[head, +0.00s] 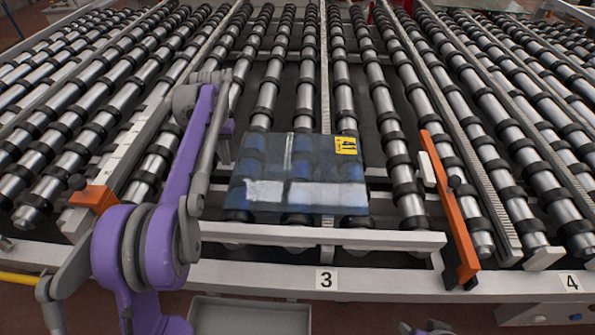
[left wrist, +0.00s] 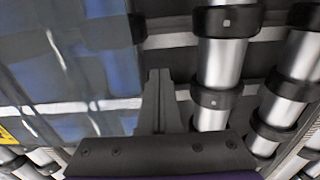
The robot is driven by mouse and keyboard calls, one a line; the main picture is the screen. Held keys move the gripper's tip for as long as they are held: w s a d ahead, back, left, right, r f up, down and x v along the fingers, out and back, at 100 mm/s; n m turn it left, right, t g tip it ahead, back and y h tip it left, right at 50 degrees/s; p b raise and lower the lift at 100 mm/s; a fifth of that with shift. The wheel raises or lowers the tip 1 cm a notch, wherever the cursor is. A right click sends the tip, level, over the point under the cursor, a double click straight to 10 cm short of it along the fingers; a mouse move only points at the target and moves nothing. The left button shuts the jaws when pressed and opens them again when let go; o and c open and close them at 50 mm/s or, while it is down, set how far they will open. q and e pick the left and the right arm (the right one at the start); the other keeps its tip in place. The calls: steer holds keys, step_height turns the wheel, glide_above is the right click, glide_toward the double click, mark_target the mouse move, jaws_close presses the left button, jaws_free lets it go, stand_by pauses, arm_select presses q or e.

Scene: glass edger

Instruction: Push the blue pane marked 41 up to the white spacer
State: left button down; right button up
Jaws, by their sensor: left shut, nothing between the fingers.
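The blue pane marked 41 (head: 318,170) lies flat on the rollers, with a yellow label at its far right corner. It also shows at the left of the left wrist view (left wrist: 75,75). The white spacer (head: 427,169) sits against the orange bar at the right, with a clear gap between it and the pane's right edge. My left gripper (head: 224,158) points down beside the pane's left edge. Its fingers are shut and empty in the left wrist view (left wrist: 158,78). I cannot tell whether they touch the pane.
An orange block (head: 92,198) sits on the left rail. A pale front bar (head: 330,237) runs just nearer than the pane, above the front beam marked 3 (head: 400,281). Bare rollers lie between pane and spacer. A grey tray (head: 250,315) is at the bottom.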

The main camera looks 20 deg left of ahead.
mark_target(277, 164)
arm_select(q)
steer(key=shift+d, duration=0.1)
